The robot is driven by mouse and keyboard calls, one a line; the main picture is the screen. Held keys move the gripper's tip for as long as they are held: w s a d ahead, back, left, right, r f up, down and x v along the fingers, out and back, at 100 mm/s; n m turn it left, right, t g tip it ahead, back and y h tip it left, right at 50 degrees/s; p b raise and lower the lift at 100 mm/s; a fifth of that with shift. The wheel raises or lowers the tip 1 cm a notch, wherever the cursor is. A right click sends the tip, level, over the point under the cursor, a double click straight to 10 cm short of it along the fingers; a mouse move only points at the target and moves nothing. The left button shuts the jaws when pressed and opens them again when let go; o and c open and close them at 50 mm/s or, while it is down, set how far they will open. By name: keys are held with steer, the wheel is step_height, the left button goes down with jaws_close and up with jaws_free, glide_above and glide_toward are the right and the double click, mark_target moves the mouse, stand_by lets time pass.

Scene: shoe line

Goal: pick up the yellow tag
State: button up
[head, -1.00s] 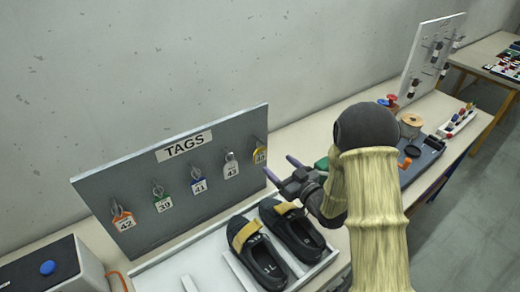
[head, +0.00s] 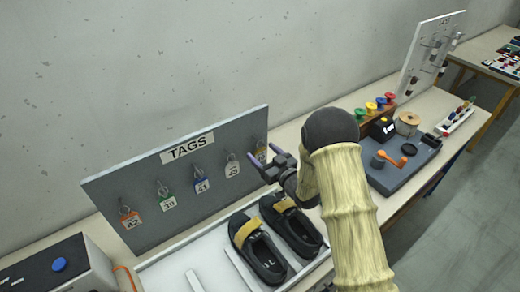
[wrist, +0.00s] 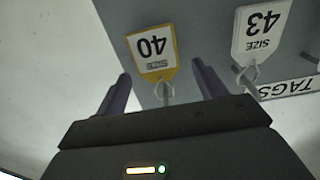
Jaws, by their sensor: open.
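The yellow tag (wrist: 152,54), marked 40, hangs from a hook on the grey tag board. In the wrist view it appears upside down, ahead of and between the finger tips of my gripper (wrist: 160,82). The fingers are open with nothing between them but the view of the tag and its hook. In the head view the yellow tag (head: 261,153) is at the board's right end, partly hidden by my gripper (head: 265,162), whose fingers are close to it. Whether they touch it I cannot tell.
The white 43 tag (wrist: 259,34) hangs beside the yellow one. Blue, green and orange tags (head: 130,219) hang farther left on the board (head: 110,190). Black shoes (head: 258,250) sit in a white tray below. A grey tool tray (head: 405,165) lies to the right.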

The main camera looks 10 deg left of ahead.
steer(key=shift+w+a, duration=0.25)
stand_by(0.3)
steer(key=c, duration=1.1)
steer(key=shift+r, duration=0.1)
